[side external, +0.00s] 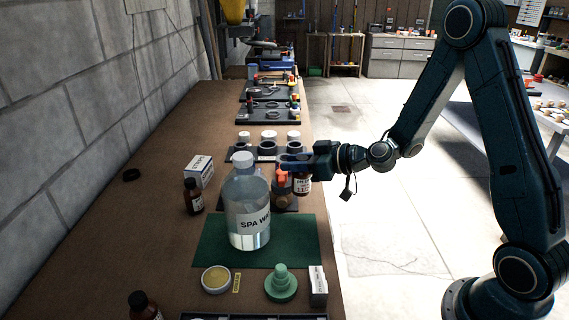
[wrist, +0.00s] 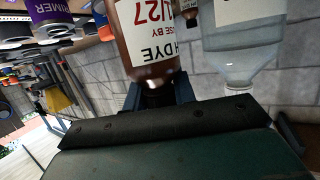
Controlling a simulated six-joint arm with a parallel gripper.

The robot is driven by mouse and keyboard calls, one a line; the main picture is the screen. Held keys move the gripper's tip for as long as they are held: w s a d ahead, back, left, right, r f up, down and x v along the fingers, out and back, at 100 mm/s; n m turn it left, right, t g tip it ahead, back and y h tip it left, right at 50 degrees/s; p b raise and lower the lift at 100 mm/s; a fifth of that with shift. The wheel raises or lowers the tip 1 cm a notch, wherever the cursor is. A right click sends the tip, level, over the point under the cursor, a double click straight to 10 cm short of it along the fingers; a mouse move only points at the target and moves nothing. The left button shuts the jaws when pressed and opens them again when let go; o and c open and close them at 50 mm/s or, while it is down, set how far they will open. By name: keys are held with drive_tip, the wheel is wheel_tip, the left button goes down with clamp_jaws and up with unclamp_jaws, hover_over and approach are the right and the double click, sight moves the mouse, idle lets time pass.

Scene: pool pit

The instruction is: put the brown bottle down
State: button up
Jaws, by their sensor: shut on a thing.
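A brown bottle (side external: 303,186) with a white and red label hangs upright below my gripper (side external: 293,162), near the bench's right edge in the side view. In the wrist view the brown bottle (wrist: 150,45) appears upside down, its neck between the dark fingers of my gripper (wrist: 158,93). My gripper is shut on its neck or cap. The large clear bottle marked SPA WA (side external: 248,212) partly blocks the area to the left. I cannot tell whether the brown bottle's base touches anything.
The clear bottle stands on a green mat (side external: 210,245). Another brown bottle (side external: 194,199) stands by a white box (side external: 200,170); one more (side external: 143,306) is at front left. An orange-topped item (side external: 282,178) is close beside the held bottle. White-lidded jars (side external: 268,143) stand behind.

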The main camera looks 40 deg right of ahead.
drive_tip(key=shift+s+d+r+m+h, duration=0.15)
drive_tip(key=shift+s+r+m+h, duration=0.15)
drive_tip(key=shift+s+r, duration=0.45)
drive_tip(key=w+a+r+n+g+y, duration=0.1)
drive_tip(key=w+a+r, duration=0.2)
drive_tip(key=w, duration=0.8)
drive_tip(key=w+a+r+n+y, duration=0.1)
drive_tip(key=w+a+r+y, duration=0.15)
drive_tip(key=w, duration=0.75)
drive_tip(key=w+a+r+h, duration=0.1)
drive_tip(key=w+a+r, duration=0.2)
drive_tip(key=w+r, duration=0.2)
drive_tip(key=w+a+r+m+h, duration=0.1)
drive_tip(key=w+a+r, duration=0.3)
drive_tip(key=w+r, duration=0.2)
drive_tip(key=shift+w+r+t, duration=0.25)
drive_tip(key=shift+w+t, duration=0.1)
drive_tip(key=shift+t, duration=0.05)
wheel_tip(320, 180, down, 20)
drive_tip(key=shift+d, duration=0.1)
drive_tip(key=shift+f, duration=0.15)
